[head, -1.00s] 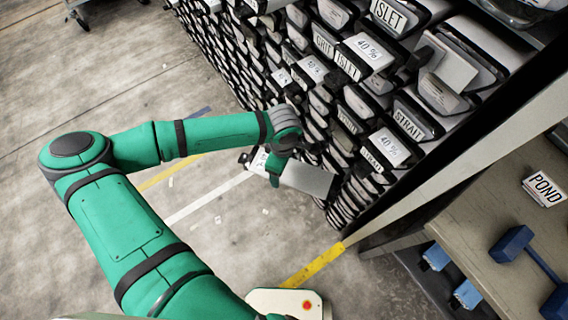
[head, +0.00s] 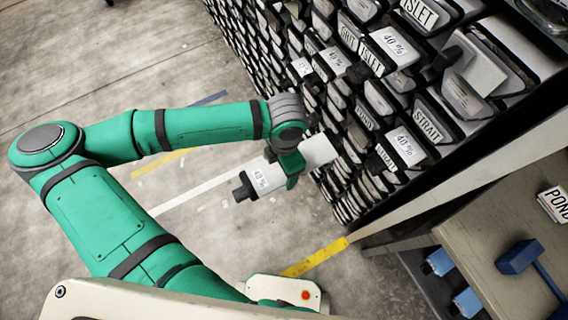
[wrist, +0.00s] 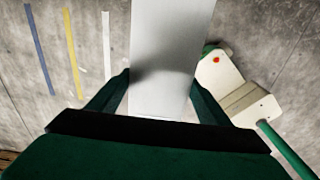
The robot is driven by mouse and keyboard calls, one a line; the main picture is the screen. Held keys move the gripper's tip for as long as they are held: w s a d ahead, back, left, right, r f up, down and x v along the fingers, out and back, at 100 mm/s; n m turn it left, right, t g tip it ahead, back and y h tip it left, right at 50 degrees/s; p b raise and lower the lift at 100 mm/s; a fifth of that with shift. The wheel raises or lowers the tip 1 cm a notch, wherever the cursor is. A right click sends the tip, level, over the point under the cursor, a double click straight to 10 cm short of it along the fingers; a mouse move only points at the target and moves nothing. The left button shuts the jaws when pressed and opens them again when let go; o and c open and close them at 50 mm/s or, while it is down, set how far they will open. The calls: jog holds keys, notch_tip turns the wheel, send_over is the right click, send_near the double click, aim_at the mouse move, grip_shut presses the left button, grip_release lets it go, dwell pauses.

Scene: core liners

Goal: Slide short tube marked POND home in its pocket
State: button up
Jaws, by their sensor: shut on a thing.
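My gripper (head: 291,168) is shut around the middle of a pale tube (head: 318,150) and holds it in the air in front of the rack. The tube's left end has a "40 %" label and a dark knob; its plain right end tilts up toward the rack face. No POND mark shows on it. In the wrist view the tube (wrist: 172,50) runs up from between the fingers (wrist: 160,95). The rack (head: 385,95) has rows of dark-rimmed pockets with name tags. One small tag (head: 364,117) seems to read POND, but it is hard to read.
Several filled pockets have tubes with "40 %" ends jutting out, such as one by ISLET (head: 395,47). Open floor (head: 100,70) lies left.

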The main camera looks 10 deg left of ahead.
aim_at(318, 149)
jog(key=shift+s, duration=0.15)
jog(key=shift+w+d, duration=0.3)
jog(key=shift+w, duration=0.1)
jog(key=shift+w+d, duration=0.3)
jog(key=shift+d, duration=0.25)
jog(key=shift+w+d, duration=0.3)
jog(key=shift+d, duration=0.2)
jog(key=shift+w+d, duration=0.8)
jog(key=shift+d, duration=0.2)
jog(key=shift+w+d+r, duration=0.1)
jog(key=shift+w+d, duration=0.8)
jog(key=shift+d, duration=0.3)
jog(key=shift+w+d, duration=0.85)
jog(key=shift+d, duration=0.3)
dwell(1.6)
